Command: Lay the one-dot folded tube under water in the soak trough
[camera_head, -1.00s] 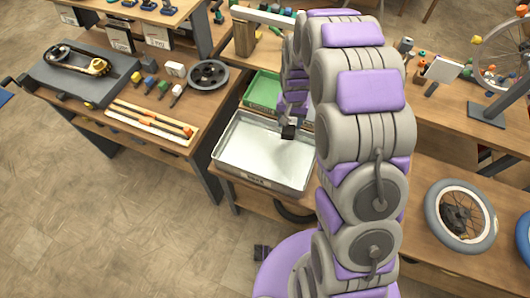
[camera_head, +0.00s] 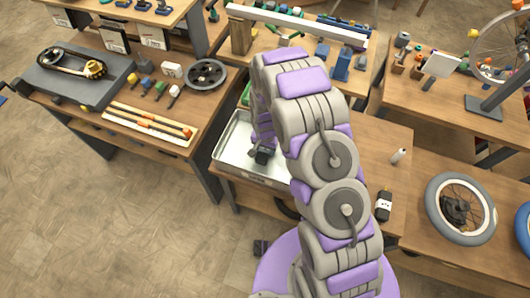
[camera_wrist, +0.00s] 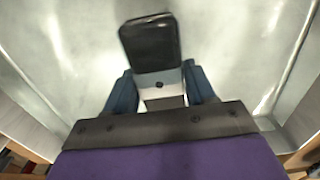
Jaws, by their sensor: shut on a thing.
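My gripper (camera_wrist: 160,88) is shut on the one-dot folded tube, with a blue finger on each side of its white band. The tube (camera_wrist: 150,42) is black, and one dark dot shows on the band. The soak trough (camera_head: 228,150) is a pale metal tray at the bench's front edge. Its bright inside (camera_wrist: 240,40) fills the wrist view behind the tube. In the head view my gripper (camera_head: 264,154) is over the front part of the trough; my arm hides its right side. I cannot tell whether the tube touches the water.
Another black folded tube with a white band (camera_head: 383,206) lies on the bench right of my arm, near a white bottle (camera_head: 398,156). A spoked wheel (camera_head: 460,208) lies further right. A green tray (camera_head: 245,95) behind the trough is mostly hidden. Open floor lies at left.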

